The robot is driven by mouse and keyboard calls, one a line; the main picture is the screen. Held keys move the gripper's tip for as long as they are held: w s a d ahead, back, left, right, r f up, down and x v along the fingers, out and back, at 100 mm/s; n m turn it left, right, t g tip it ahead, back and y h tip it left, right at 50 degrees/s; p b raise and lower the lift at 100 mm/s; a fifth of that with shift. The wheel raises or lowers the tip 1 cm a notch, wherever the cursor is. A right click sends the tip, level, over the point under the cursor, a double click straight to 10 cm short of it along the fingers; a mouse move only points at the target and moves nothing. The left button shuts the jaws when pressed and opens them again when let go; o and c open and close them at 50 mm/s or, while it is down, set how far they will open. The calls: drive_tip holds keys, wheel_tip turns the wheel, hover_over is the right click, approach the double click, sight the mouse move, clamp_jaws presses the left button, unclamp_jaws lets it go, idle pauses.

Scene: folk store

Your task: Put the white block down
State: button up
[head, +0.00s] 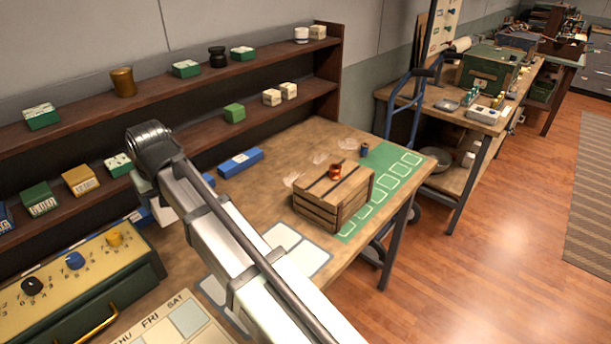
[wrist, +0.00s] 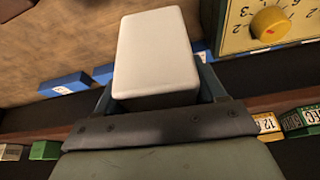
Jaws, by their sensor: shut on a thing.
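The white block (wrist: 155,52) fills the upper middle of the wrist view, with its broad pale face toward the camera. My gripper (wrist: 157,92) is shut on it, with one dark blue-grey finger at each side of its lower end. In the head view my arm covers most of the gripper, so I cannot make out the block clearly there. I cannot tell how high the block is or whether it touches anything.
A wooden crate (head: 325,204) stands on the worktable (head: 262,190) beside a green mat (head: 395,172) with white outlines. A dial box (head: 75,262) is at left. Shelves (head: 190,138) with small boxes run behind. A blue box (head: 240,162) lies near them.

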drive_tip(key=r, duration=0.5)
drive_tip(key=shift+w+d+r, duration=0.1)
drive_tip(key=shift+w+r, duration=0.1)
drive_tip(key=shift+r, duration=0.05)
drive_tip(key=w+d+m+h, duration=0.1)
drive_tip(key=w+d+m, duration=0.1)
drive_tip(key=w+d, duration=0.8)
drive_tip(key=w+d+m, duration=0.2)
drive_tip(key=w+d, duration=0.6)
drive_tip(key=d, duration=0.5)
drive_tip(key=w+d+m+t+h, duration=0.15)
drive_tip(key=w+d, duration=0.25)
drive_tip(key=d, duration=1.2)
drive_tip(key=w+d+m, duration=0.3)
drive_tip(key=w+d, duration=0.2)
drive_tip(key=d, duration=1.1)
drive_tip(key=shift+n, duration=0.25)
drive_tip(key=shift+s+d+f, duration=0.1)
drive_tip(key=shift+f, duration=3.75)
drive_tip(key=shift+s+d+f, duration=0.1)
drive_tip(key=shift+f, duration=3.7)
drive_tip(key=shift+f+g, duration=0.15)
drive_tip(key=shift+g, duration=0.1)
